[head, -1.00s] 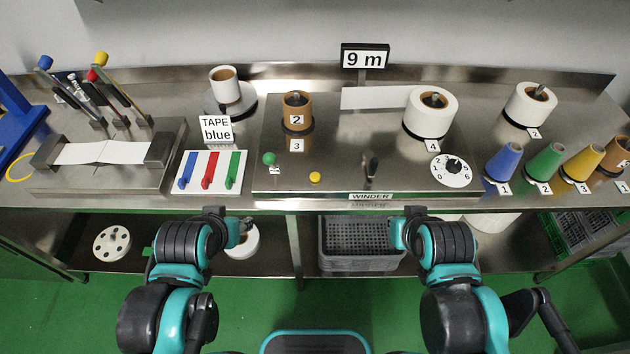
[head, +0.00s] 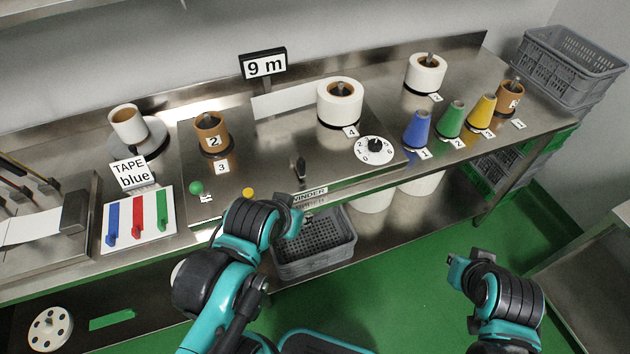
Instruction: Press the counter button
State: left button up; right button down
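A small round yellow button (head: 249,192) sits on the steel winder plate (head: 240,160), near its front edge. It carries no readable name, so I cannot tell for sure that it is the counter button. A green ball knob (head: 196,187) stands to its left, and a dark upright lever (head: 298,168) to its right. My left gripper (head: 291,214) is at the bench's front edge, right of and nearer than the yellow button, apart from it. My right gripper (head: 458,267) is over the green floor, away from the bench. The fingers of both are too unclear to read.
A white dial (head: 375,150), a large white roll (head: 340,102) and a brown roll (head: 211,134) are on the winder. A sign (head: 263,65) reads "9 m". Colored cones stand at the right, including a blue one (head: 418,130). A grey crate (head: 315,245) is below the bench.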

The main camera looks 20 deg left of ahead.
aim_at(248, 193)
jog(key=z, duration=0.7)
jog(key=k+j, duration=0.15)
jog(key=j, duration=0.15)
jog(key=k+j, duration=0.15)
jog(key=j, duration=0.2)
jog(key=k+j, duration=0.15)
jog(key=j, duration=0.15)
jog(key=k+j, duration=0.15)
jog(key=j, duration=0.2)
